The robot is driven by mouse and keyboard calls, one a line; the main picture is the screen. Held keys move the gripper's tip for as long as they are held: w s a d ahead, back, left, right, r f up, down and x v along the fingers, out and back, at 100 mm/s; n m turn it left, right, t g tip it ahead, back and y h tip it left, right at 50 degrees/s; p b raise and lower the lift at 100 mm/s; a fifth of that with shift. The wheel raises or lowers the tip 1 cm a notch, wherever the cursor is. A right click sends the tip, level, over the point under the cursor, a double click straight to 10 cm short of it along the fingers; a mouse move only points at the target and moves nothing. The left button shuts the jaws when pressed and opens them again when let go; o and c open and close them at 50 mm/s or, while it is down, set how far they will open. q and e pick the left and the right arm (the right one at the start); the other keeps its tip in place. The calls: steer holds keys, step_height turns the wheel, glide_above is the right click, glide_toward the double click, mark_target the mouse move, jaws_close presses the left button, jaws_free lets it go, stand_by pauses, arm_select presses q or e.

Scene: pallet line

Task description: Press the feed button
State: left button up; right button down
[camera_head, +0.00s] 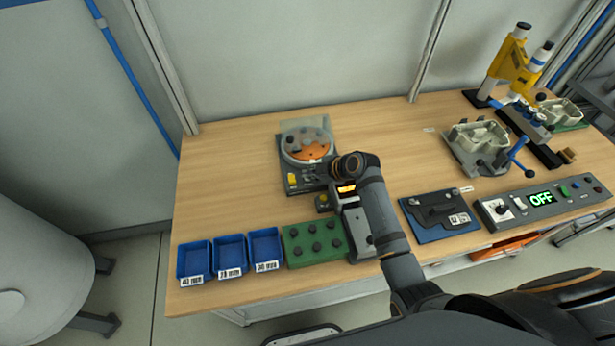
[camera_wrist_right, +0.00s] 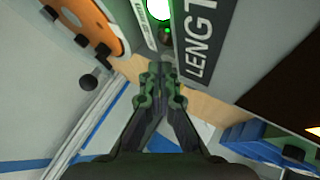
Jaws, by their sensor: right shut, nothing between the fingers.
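The bowl feeder (camera_head: 306,143) with an orange disc stands on the bench, left of my right gripper (camera_head: 326,172). A yellow patch shows on its front. Beside it is a small unit with an orange display (camera_head: 346,189). In the right wrist view, my shut, empty fingers (camera_wrist_right: 161,88) point at a small round green button (camera_wrist_right: 167,31), with a bright green light (camera_wrist_right: 159,8) above it. A panel lettered "LENGT" (camera_wrist_right: 203,45) is to the right. A gap shows between fingertips and button; contact cannot be judged. No feed label is readable. My left gripper is not in view.
Blue bins (camera_head: 194,262) and a green block with black knobs (camera_head: 314,243) line the front left. The bench's back left is clear.

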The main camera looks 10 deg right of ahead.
steer(key=shift+f, duration=0.1)
stand_by(0.3)
steer(key=shift+r+p, duration=0.7)
steer(key=shift+r, duration=0.2)
step_height(320, 180, up, 5)
steer(key=p, duration=0.4)
stand_by(0.6)
